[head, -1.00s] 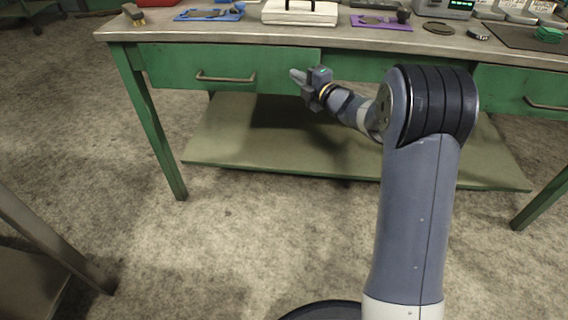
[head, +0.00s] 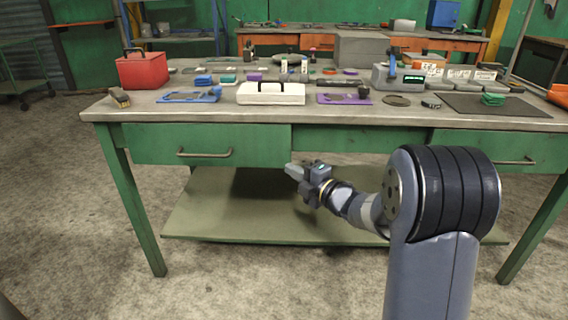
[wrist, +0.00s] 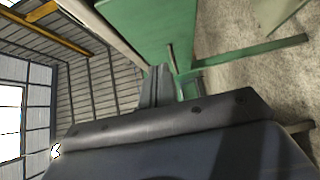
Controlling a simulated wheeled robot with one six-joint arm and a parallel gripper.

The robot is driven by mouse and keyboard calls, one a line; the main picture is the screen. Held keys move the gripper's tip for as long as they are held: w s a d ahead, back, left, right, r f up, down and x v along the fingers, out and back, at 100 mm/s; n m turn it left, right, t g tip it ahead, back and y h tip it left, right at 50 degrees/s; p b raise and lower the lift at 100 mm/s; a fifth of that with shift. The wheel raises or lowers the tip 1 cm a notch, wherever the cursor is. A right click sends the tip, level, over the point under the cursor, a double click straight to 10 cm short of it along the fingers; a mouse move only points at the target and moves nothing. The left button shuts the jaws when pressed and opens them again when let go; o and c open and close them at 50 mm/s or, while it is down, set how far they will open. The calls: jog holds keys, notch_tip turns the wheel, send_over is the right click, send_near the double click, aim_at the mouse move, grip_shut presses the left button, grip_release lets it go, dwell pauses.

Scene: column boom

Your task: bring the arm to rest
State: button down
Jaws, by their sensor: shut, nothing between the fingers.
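My gripper (head: 293,171) is in front of the green workbench, just below the level of its drawers, with its fingers pointing left. The fingers are shut and hold nothing. In the wrist view the gripper's fingers (wrist: 156,86) show close together, with green bench parts behind them. My arm is bent, its large dark joint at the right of the head view. I cannot tell how far the fingertips are from the drawer front.
The workbench (head: 215,115) has a green drawer (head: 205,146) and a lower shelf (head: 230,215). On top stand a red toolbox (head: 142,70), a white case (head: 271,94), blue and purple trays and a grey device (head: 398,77). Open floor lies in front.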

jog(key=shift+s+d, duration=0.2)
jog(key=shift+s, duration=0.05)
